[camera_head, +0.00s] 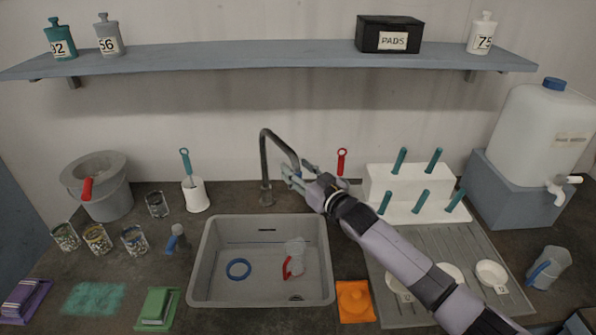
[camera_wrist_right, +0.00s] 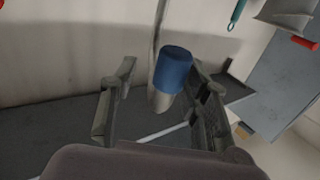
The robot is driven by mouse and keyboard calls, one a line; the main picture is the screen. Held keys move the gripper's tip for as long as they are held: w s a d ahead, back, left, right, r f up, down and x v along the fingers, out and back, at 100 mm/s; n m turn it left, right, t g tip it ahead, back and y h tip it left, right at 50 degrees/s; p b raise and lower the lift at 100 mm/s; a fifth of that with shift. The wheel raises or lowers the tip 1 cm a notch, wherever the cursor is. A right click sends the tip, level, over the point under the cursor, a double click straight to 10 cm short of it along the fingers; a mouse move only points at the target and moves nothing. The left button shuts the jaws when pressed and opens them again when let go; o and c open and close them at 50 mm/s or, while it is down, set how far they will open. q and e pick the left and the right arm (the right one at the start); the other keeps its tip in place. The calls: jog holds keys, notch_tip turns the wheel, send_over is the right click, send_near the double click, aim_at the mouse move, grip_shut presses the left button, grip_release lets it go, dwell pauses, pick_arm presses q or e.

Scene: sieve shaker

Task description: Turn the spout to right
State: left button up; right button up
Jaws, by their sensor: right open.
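The grey tap spout (camera_head: 264,150) rises behind the sink, bends over and slopes down to the right. Its blue end (camera_wrist_right: 173,68) shows in the right wrist view. My right gripper (camera_head: 290,174) reaches in from the lower right and is by the spout's end, to the right of the upright pipe. In the right wrist view the fingers of this gripper (camera_wrist_right: 162,88) are apart, with the blue end between them, closer to the right finger. I cannot tell whether either finger touches it. My left gripper is not in view.
The grey sink (camera_head: 203,270) below holds a blue ring, and a red-handled brush. A white rack (camera_head: 393,178) with teal handles stands right of the gripper. A red-handled tool (camera_head: 341,160) stands behind it. A shelf (camera_head: 270,57) runs above.

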jog(key=shift+s+a, duration=0.1)
jog(key=shift+s, duration=0.15)
jog(key=v, duration=1.1)
jog(key=shift+s+d, duration=0.25)
jog(key=shift+s, duration=0.05)
